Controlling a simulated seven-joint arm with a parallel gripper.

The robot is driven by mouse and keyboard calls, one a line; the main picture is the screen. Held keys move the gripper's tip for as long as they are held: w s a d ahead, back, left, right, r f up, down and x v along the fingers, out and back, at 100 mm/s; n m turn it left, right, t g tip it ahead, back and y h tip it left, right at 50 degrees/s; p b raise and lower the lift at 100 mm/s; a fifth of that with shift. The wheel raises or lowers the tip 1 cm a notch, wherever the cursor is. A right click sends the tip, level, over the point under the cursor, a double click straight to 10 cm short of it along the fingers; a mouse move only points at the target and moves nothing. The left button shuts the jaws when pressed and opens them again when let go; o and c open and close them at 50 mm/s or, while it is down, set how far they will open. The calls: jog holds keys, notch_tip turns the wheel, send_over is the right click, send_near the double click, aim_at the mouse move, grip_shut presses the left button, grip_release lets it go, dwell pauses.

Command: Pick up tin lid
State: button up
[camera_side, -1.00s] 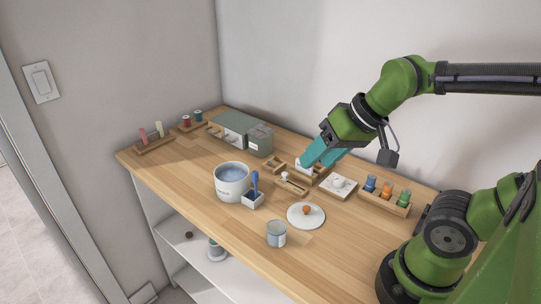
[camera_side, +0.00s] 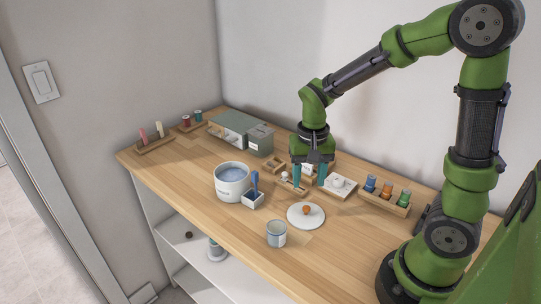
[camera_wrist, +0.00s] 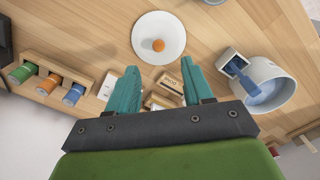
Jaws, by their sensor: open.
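A round white lid (camera_side: 306,220) with an orange knob (camera_side: 306,209) lies flat on the wooden worktop. In the wrist view the lid (camera_wrist: 150,50) and its knob (camera_wrist: 159,45) sit just beyond my fingertips. My gripper (camera_side: 309,178) points down with its two teal fingers spread and nothing between them. It is above the worktop, behind the lid and apart from it. In the wrist view my gripper (camera_wrist: 159,70) also shows wide open. A white pot (camera_side: 232,190) with lettering stands open to the left of the lid.
A small grey tin (camera_side: 276,236) stands in front of the lid. A white holder (camera_side: 253,203) with a blue-handled tool is beside the pot. Small wooden trays and a white block (camera_side: 338,187) lie near my fingers. A rack of colored spools (camera_side: 386,198) is at right.

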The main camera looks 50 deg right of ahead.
send_over(307, 208)
jog(key=f, duration=0.4)
jog(key=shift+a+f, duration=0.2)
jog(key=f, duration=0.5)
jog(key=shift+w+d+f, duration=0.1)
jog(key=shift+d, duration=0.15)
grip_shut()
